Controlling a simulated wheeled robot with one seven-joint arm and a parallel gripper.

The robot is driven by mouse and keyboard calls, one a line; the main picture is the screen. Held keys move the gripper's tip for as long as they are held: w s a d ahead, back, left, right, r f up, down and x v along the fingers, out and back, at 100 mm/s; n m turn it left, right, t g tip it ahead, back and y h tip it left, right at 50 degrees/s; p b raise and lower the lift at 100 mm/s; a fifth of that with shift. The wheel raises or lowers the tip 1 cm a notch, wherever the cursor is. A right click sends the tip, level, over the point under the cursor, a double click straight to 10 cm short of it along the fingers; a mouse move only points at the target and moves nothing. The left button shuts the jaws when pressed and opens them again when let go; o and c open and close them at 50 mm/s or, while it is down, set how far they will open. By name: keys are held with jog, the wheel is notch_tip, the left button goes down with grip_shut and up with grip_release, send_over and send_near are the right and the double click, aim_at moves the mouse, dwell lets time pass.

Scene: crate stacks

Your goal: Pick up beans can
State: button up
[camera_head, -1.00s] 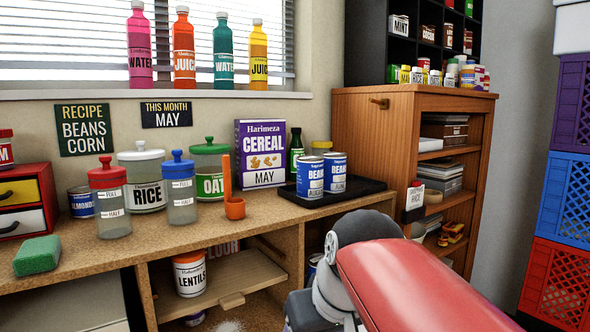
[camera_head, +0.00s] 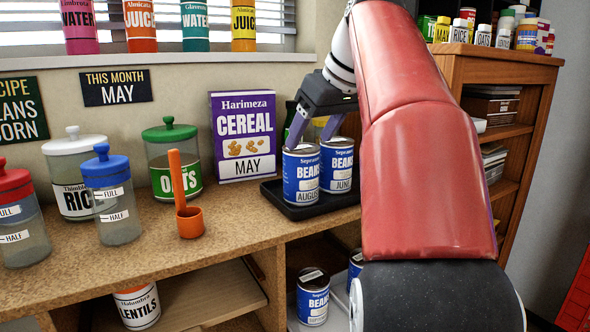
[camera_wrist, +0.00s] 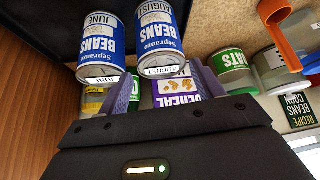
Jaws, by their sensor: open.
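Two blue-and-white beans cans stand side by side on a black tray (camera_head: 325,208). The AUGUST can (camera_head: 301,178) is on the left and the JUNE can (camera_head: 338,168) on the right. My gripper (camera_head: 310,142) is open above the AUGUST can, its purple-grey fingers at the level of the can's top. In the wrist view, upside down, the AUGUST can (camera_wrist: 160,38) lies ahead between the fingertips (camera_wrist: 163,74), and the JUNE can (camera_wrist: 101,48) is to its left. Nothing is held. Whether a finger touches a can is unclear.
The purple cereal box (camera_head: 244,135) stands left of the tray. An orange scoop (camera_head: 189,222) and the OATS jar (camera_head: 172,160) are farther left. More beans cans (camera_head: 313,298) sit on the shelf below. A wooden cabinet (camera_head: 530,130) stands to the right.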

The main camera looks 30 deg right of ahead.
aim_at(298, 160)
jog(key=b+x, duration=0.1)
jog(key=x, duration=0.6)
jog(key=shift+w+a+f+b, duration=0.15)
jog(key=shift+f+b, duration=0.1)
jog(key=shift+b, duration=0.1)
jog(key=shift+r, duration=0.1)
jog(key=c, duration=0.9)
